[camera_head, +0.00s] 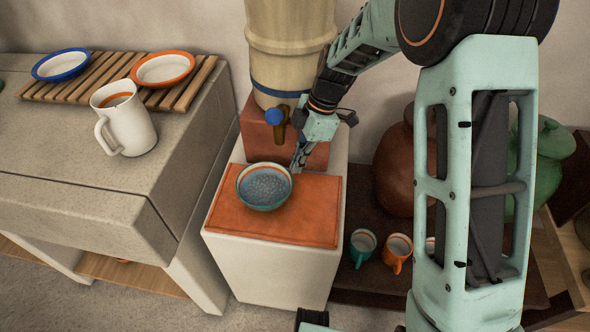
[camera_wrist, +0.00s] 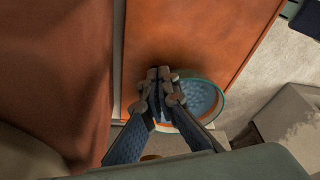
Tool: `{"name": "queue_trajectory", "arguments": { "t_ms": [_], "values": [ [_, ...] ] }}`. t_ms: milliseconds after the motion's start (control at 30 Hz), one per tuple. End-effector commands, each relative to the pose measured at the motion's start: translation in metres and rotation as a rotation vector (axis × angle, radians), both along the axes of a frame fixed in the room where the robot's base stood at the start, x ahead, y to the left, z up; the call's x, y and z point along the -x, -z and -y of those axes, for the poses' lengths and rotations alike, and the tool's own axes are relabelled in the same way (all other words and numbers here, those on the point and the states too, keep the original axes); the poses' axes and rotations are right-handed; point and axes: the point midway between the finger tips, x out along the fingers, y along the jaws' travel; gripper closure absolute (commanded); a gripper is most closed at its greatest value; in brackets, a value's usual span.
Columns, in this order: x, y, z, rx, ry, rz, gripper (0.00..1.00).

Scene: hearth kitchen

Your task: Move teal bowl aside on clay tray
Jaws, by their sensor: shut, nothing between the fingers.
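The teal bowl (camera_head: 264,187) has an orange band inside its rim and a blue-grey speckled inside. It sits upright on the orange clay tray (camera_head: 318,217), towards the tray's left and back. My gripper (camera_head: 296,168) is shut and empty, just right of and behind the bowl's rim. In the wrist view my gripper (camera_wrist: 160,78) covers part of the bowl (camera_wrist: 212,97), which shows on the right over the clay tray (camera_wrist: 190,35). I cannot tell whether a finger touches the rim.
A tall cream dispenser (camera_head: 288,50) with a blue-knobbed tap (camera_head: 275,117) stands behind the tray. A white pitcher (camera_head: 124,118) and a slatted rack (camera_head: 100,75) with two bowls are on the left counter. A teal cup (camera_head: 361,246) and an orange cup (camera_head: 397,252) stand low right.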

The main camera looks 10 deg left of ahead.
Motion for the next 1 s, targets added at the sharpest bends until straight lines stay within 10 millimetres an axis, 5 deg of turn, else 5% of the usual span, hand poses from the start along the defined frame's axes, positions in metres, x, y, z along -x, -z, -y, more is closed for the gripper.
{"name": "queue_trajectory", "arguments": {
  "t_ms": [400,800,1000],
  "values": [
    [-0.012,-0.076,0.020,-0.001,0.002,0.001,1.00],
    [-0.012,-0.086,0.022,0.001,0.001,-0.001,1.00],
    [-0.012,-0.086,0.025,0.009,0.041,-0.006,0.79]
  ]
}}
